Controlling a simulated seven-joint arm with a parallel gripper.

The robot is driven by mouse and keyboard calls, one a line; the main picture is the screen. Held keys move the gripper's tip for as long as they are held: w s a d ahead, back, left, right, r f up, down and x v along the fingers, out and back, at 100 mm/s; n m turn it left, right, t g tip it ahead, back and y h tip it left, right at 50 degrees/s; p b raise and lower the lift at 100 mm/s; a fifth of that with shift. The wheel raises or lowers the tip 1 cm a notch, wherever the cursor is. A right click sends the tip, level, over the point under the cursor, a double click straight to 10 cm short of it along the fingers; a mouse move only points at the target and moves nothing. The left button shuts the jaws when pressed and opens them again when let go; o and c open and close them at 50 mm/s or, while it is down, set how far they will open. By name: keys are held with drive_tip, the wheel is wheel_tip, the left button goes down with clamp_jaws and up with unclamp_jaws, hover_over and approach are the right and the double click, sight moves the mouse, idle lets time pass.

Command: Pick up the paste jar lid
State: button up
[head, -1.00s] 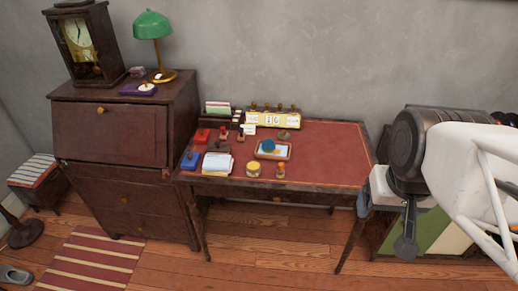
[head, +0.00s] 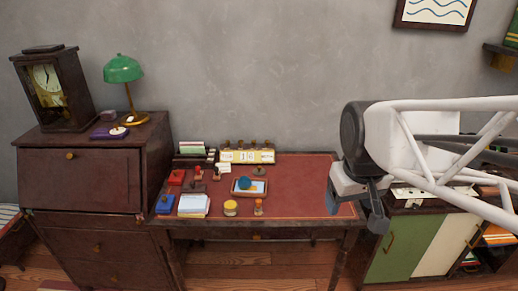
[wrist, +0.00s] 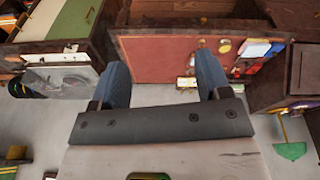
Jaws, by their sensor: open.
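A small round yellow jar (head: 231,208), which looks like the paste jar, stands near the front edge of the red-topped desk (head: 300,190). In the wrist view the jar (wrist: 225,47) is a small yellow disc beyond the right finger. My gripper (head: 354,205) is open and empty. It is in the air around the desk's right end, well to the right of the jar. Both fingers show in the wrist view (wrist: 160,72), apart with nothing between them.
An orange-topped stamp (head: 258,207) stands just right of the jar, and a paper stack (head: 194,205) lies left. A tray with a blue round object (head: 249,186) is behind. A calendar block (head: 247,156) stands at the back. The desk's right half is clear.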

drive_tip(key=w+a+n, duration=0.3)
drive_tip(key=w+n, duration=0.1)
drive_tip(key=w, duration=1.3)
drive_tip(key=n+g+h, duration=0.1)
drive_tip(key=n+g, duration=0.1)
drive_tip(key=n, duration=1.2)
hover_over(259, 170)
drive_tip(key=f, duration=2.8)
drive_tip(key=shift+a+f, duration=0.3)
drive_tip(key=shift+a, duration=0.05)
drive_tip(key=shift+w+a+f, duration=0.2)
drive_tip(key=shift+f, duration=0.3)
drive_tip(key=shift+d+f, duration=0.2)
drive_tip(key=shift+f, duration=1.05)
